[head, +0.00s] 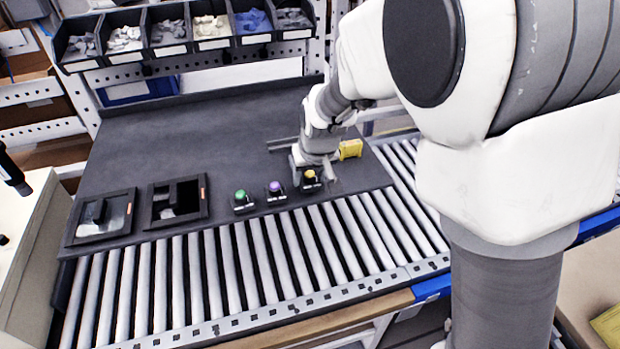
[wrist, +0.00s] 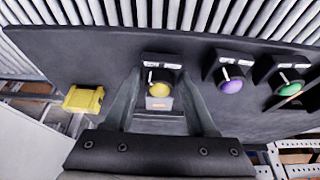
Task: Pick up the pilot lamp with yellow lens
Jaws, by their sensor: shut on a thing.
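The pilot lamp with yellow lens (head: 310,178) stands on the dark work mat (head: 200,115) near its front edge, at the right end of a row of lamps. In the wrist view the yellow lamp (wrist: 160,86) sits between the two fingers of my gripper (wrist: 161,100). My gripper (head: 318,170) is shut on it, with one finger on each side. The lamp appears upright, and I cannot tell whether it is lifted off the mat. In the head view my gripper hides part of it.
A purple lamp (head: 275,188) and a green lamp (head: 241,197) stand to the left. A yellow block (head: 350,149) lies to the right, behind my gripper. Two black trays (head: 152,222) (head: 75,241) sit at the mat's left. A roller conveyor (head: 230,270) runs along the front. The mat's back is clear.

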